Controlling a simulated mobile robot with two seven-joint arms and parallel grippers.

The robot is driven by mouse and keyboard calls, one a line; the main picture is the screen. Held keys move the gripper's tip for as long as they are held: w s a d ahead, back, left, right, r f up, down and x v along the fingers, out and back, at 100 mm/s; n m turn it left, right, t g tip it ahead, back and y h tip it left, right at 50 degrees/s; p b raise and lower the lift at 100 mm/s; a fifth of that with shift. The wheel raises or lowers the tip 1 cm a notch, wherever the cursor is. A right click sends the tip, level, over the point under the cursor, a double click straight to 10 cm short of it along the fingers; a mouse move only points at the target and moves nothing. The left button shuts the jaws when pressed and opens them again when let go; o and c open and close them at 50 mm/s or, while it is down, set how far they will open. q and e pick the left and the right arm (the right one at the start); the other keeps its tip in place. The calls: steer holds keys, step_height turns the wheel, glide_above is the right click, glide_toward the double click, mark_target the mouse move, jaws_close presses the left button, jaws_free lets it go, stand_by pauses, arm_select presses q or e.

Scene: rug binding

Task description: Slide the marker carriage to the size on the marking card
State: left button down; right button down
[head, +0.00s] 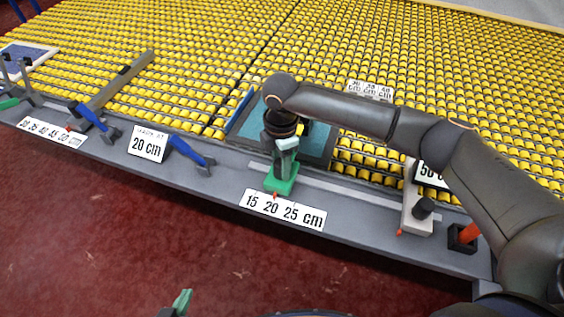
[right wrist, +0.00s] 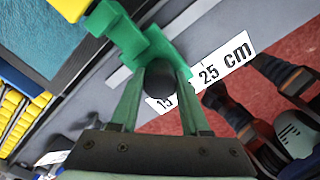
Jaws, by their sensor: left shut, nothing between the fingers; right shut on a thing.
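The green marker carriage (head: 281,184) sits on its pale rail above the scale card reading 15 20 25 cm (head: 284,211). Its small red pointer stands close to the 20; exact alignment is hard to tell. The marking card (head: 149,144) reads 20 cm. My right gripper (head: 286,146) is over the carriage, shut on its knob. In the right wrist view the black knob (right wrist: 160,81) is between the fingers, with the green carriage (right wrist: 128,36) beyond; the 15 and 20 are partly hidden. My left gripper (head: 182,302) is shut and empty over the red floor, away from the bench.
Blue-handled tools (head: 191,152) lie left of the carriage on the grey bench edge. Yellow rollers (head: 200,60) fill the back.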

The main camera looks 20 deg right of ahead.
steer(key=shift+c, duration=1.9)
jaws_free()
steer(key=shift+r, duration=0.1)
step_height(320, 180, up, 12)
steer(key=shift+r, duration=0.2)
steer(key=shift+s, duration=0.1)
